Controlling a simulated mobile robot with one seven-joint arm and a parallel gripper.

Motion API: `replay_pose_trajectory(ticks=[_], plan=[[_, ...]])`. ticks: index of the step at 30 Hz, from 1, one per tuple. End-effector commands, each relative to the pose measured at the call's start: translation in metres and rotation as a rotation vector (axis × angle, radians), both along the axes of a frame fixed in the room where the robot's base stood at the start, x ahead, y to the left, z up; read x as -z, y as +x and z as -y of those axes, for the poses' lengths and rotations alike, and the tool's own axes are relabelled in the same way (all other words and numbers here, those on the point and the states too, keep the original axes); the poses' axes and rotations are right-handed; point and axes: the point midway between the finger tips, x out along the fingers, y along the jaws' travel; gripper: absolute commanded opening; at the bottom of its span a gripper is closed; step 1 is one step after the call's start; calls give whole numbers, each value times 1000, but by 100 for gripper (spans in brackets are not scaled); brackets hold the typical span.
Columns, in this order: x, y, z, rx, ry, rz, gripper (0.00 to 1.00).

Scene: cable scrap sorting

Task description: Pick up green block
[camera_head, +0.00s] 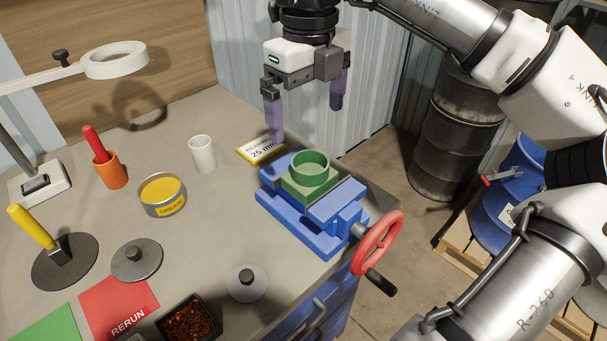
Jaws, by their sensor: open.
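The green block (297,187) sits between the jaws of a blue vise (284,220) at the right end of the workbench. It has a square base with a round, hollow ring on top. My gripper (306,118) is above and behind it in the picture, pointing down. Its two purple fingers are wide apart with nothing between them. The left finger's tip shows near a yellow-and-white label (259,150) on the bench. The lower sides of the block are hidden by the vise jaws.
The vise's red handwheel (377,243) sticks out past the bench edge. A white cup (202,154), an orange cup (109,172), a grease tin (162,195) and grey lids stand to the left. A dark tray (189,322) is in front. Clear bench lies left of the vise.

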Motion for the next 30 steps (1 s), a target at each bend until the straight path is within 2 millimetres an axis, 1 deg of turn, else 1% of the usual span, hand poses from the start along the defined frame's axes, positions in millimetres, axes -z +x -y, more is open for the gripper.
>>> replay_pose_trajectory(ticks=[6, 10, 13, 19, 25, 27, 30], plan=[[40, 0, 1, 0, 2, -4, 100], [63, 0, 0, -3, 3, -3, 100], [74, 0, 0, -2, 3, -1, 100], [87, 2, 1, -2, 4, -2, 100], [117, 6, 3, -3, 5, -4, 100], [125, 7, 3, -2, 5, -1, 100], [131, 7, 3, -1, 4, -1, 100]])
